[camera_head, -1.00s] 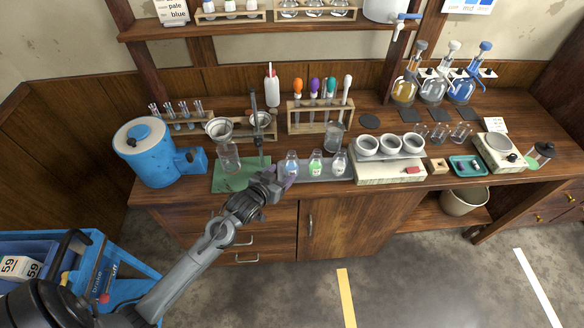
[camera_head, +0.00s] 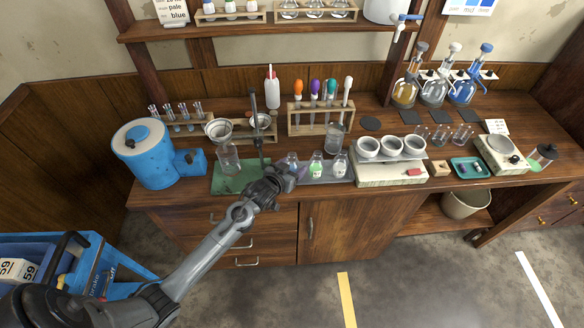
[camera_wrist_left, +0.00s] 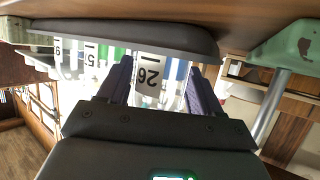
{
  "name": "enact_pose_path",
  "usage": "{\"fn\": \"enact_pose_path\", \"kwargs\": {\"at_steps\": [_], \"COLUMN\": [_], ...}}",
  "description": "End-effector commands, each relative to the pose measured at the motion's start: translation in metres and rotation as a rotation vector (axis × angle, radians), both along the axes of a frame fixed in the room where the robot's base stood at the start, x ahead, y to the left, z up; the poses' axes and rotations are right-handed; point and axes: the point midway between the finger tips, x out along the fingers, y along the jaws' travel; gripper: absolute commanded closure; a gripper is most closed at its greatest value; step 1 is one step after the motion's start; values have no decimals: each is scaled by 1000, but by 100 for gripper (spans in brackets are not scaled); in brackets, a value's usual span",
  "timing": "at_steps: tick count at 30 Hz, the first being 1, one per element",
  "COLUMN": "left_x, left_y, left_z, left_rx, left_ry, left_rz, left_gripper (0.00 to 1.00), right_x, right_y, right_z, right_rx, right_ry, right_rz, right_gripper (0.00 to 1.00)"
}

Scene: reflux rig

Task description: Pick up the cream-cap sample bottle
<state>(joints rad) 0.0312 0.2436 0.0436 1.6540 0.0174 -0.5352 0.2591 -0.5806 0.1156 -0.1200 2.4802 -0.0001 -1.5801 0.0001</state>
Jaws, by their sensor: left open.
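Several small sample bottles stand in a row on a grey tray (camera_head: 328,178) at the bench's front edge. The left bottle (camera_head: 291,159) is partly hidden by my left gripper (camera_head: 289,172); beside it are a green bottle (camera_head: 316,168) and a clear one (camera_head: 340,166). The cap colours are too small to tell, so I cannot tell which is cream-capped. In the left wrist view, which looks upside down, my left gripper (camera_wrist_left: 158,78) is open. Its fingers are on either side of a bottle labelled 26 (camera_wrist_left: 150,73). The bottle's cap is hidden behind the gripper body.
A green mat (camera_head: 228,187) with a metal stand (camera_head: 256,140) is close left of the gripper. A dropper rack (camera_head: 320,117) stands behind the bottles. Neighbouring labelled bottles (camera_wrist_left: 90,53) are close beside the fingers.

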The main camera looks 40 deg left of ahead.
Motion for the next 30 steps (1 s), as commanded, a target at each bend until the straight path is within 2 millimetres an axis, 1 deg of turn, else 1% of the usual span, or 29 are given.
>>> {"fn": "enact_pose_path", "kwargs": {"at_steps": [1,2,9,10,23,30], "left_x": [0,0,0,0,0,0], "left_y": [0,0,0,0,0,0], "left_z": [0,0,0,0,3,12], "left_rx": [0,0,0,0,0,0], "left_ry": [0,0,0,0,-2,-2], "left_rz": [0,0,0,0,0,0], "left_gripper": [35,38,75,78,78,78], "right_x": [0,0,0,0,0,0], "right_y": [0,-1,-2,-2,-1,0], "right_z": [0,0,0,0,0,2], "right_rx": [-1,-2,-10,-10,-6,-1], "right_ry": [0,0,1,1,0,0], "right_rz": [1,1,6,6,4,1], "right_gripper": [52,52,52,52,52,52]}}
